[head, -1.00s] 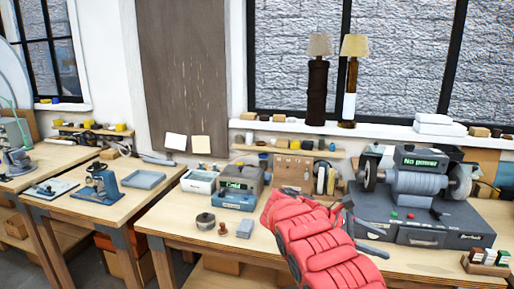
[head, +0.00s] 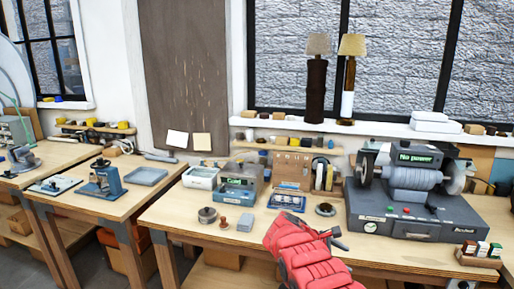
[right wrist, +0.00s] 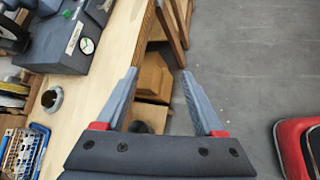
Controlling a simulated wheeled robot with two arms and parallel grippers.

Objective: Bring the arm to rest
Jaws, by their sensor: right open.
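My right arm (head: 301,255), in red padded covering, reaches up from the bottom of the head view to the front edge of the workbench. Its right gripper (head: 338,238) is partly hidden behind the arm there. In the right wrist view the right gripper (right wrist: 160,82) is open, its two grey fingers apart with nothing between them. The fingers point past the bench edge, over the lower shelf and floor. My left gripper is not in view.
The workbench (head: 180,212) carries a grinder (head: 410,200) reading "No power", a blue rack (head: 287,198), a dark round dish (head: 325,209) and a small tin (head: 207,215). Two lamps (head: 316,90) (head: 348,90) stand on the sill.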

